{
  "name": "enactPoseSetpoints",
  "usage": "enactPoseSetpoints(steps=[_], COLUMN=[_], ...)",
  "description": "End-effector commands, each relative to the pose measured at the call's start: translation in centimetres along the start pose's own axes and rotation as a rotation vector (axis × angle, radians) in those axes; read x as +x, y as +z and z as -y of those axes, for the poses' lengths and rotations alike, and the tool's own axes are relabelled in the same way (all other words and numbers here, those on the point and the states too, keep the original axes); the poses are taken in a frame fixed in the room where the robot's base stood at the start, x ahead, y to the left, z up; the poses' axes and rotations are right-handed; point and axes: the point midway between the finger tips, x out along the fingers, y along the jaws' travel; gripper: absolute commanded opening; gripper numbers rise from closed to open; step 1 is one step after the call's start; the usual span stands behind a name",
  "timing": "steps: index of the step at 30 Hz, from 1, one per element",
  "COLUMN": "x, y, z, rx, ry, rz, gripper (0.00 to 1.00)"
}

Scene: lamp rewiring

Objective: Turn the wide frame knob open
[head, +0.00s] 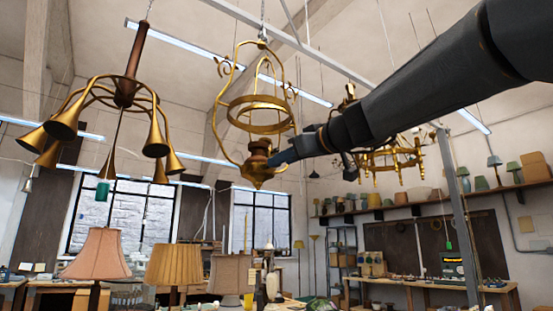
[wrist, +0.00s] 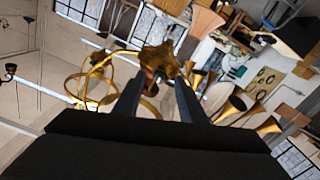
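The wide frame is a brass lantern-like hanging fixture (head: 262,101) with curved arms and a broad ring, hung from a chain. At its bottom is a brown, turned knob-like part (head: 259,149) above a brass cup (head: 257,172). My gripper (head: 277,158) reaches in from the right, its tips close at the right side of this part. In the wrist view the two fingers (wrist: 161,77) stand apart, with the brown and brass part (wrist: 160,60) between and just beyond their tips. Contact cannot be made out. The frame's curved brass arms (wrist: 100,85) show to the left.
A brass chandelier with several horn-shaped shades (head: 123,92) hangs at the left. Another brass fixture (head: 387,158) hangs behind my arm. Fabric-shaded lamps (head: 98,255) stand below. A grey post (head: 459,215) stands at the right. Open air lies around the wide frame's left side.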

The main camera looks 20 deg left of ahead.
Motion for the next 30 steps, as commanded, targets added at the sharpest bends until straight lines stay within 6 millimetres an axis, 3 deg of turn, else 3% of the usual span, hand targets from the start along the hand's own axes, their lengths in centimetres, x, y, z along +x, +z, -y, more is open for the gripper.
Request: enactPoseSetpoints(steps=[3, 9, 20, 27, 30], x=[1.9, 3.7, 4.2, 4.2, 4.2], y=[-0.2, -0.1, 0.1, 0.1, 0.1], z=[0.1, 0.0, 0.0, -0.1, -0.1], rx=[0.002, 0.000, 0.000, 0.000, 0.000], ry=[-0.002, 0.000, 0.001, 0.001, 0.001], rz=[0.002, 0.001, 0.002, 0.002, 0.002], gripper=[0.37, 0.37, 0.37, 0.00, 0.00])
